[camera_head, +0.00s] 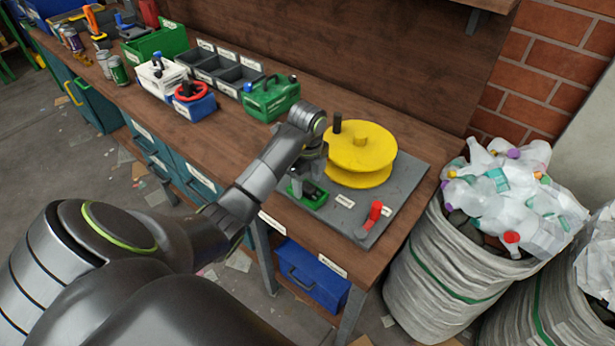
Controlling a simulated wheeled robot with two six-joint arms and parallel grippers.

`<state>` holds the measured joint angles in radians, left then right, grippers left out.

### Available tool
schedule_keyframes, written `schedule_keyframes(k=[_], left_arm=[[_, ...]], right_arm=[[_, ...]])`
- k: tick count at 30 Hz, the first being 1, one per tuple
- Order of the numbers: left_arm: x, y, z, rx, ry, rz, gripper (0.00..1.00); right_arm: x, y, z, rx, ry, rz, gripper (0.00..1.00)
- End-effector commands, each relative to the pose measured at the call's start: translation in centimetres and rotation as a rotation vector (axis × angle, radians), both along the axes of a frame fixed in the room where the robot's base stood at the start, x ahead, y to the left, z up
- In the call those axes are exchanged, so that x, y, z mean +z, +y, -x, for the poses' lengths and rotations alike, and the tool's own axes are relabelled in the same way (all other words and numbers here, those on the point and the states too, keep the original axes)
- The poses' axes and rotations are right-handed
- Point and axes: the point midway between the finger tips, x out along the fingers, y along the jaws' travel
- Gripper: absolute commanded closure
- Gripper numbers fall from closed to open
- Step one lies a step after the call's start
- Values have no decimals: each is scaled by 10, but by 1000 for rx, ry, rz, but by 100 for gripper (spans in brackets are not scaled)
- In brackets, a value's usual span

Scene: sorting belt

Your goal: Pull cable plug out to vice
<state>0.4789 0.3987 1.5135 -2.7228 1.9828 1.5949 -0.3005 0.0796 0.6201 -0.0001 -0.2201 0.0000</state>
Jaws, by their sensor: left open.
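My left gripper (308,178) points down over a small green tray (318,201) near the front edge of the workbench. The gripper is open. A dark item shows in the tray under the fingers; I cannot tell whether it is the cable plug or whether the fingers touch it. A yellow spool (361,148) with a dark upright handle stands on a grey board just right of the gripper. A red-handled part (374,212) stands at the board's front. I cannot make out a vice for certain. My right gripper is not in view.
A green box (271,98), a blue box with a red ring (194,103) and a white box (160,77) stand along the bench to the left. A sack of plastic bottles (440,270) stands on the floor at right. The grey board's right part (405,180) is bare.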

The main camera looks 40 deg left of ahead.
Motion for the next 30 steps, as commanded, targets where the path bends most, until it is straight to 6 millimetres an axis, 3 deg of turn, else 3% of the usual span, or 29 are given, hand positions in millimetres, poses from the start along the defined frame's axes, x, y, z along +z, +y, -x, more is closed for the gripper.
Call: schedule_keyframes(k=[10,21,22,28,30], left_arm=[[-8,0,0,0,-1,-1,42],[-8,0,0,0,-1,-1,89],[-8,0,0,0,-1,-1,69],[-8,0,0,0,-1,-1,95],[-8,0,0,0,-1,-1,95]], right_arm=[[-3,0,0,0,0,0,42],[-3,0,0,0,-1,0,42],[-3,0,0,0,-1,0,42],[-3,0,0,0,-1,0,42],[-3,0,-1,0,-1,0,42]])
